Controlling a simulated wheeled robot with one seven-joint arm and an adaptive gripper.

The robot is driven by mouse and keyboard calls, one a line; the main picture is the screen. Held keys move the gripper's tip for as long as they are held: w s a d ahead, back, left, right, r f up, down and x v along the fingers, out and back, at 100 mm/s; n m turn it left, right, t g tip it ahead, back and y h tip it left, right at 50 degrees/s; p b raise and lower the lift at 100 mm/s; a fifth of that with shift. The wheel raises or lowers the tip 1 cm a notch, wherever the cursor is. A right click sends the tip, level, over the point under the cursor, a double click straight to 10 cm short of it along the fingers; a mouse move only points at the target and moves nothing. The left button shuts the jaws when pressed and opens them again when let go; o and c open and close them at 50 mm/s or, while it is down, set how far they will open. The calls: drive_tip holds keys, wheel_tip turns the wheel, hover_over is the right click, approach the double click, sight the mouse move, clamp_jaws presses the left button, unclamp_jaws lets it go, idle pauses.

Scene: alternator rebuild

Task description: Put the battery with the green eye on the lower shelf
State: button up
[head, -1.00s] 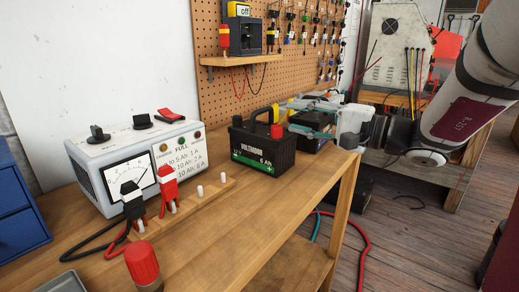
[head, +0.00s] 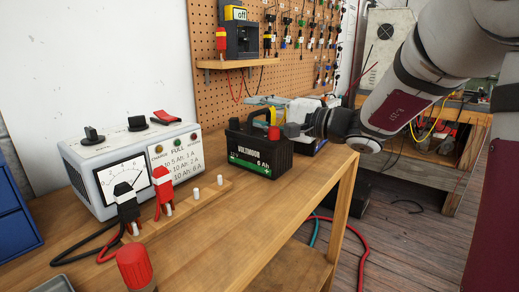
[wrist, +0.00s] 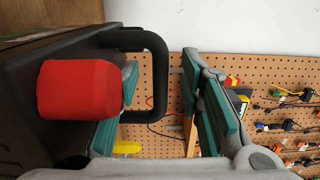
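A black VOLTMOOR battery (head: 258,160) with a green label stripe, a black handle and a red terminal cap stands on the bench top. I cannot make out a green eye on it. My gripper (head: 268,101) is just behind and above its right end in the head view. In the wrist view my gripper (wrist: 170,100) is open, with a black handle bar (wrist: 158,75) between its teal fingers. A red cap (wrist: 78,90) and dark battery body fill the left; this looks like the same battery. The lower shelf (head: 290,268) shows under the bench top.
A grey charger (head: 125,165) with clamps on a wooden peg strip (head: 205,205) is at left. A red-capped item (head: 135,265) is in front. The bench's front right is clear. Cables lie on the floor.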

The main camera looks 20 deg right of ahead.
clamp_jaws()
drive_tip(key=shift+r, duration=0.2)
drive_tip(key=shift+r, duration=0.15)
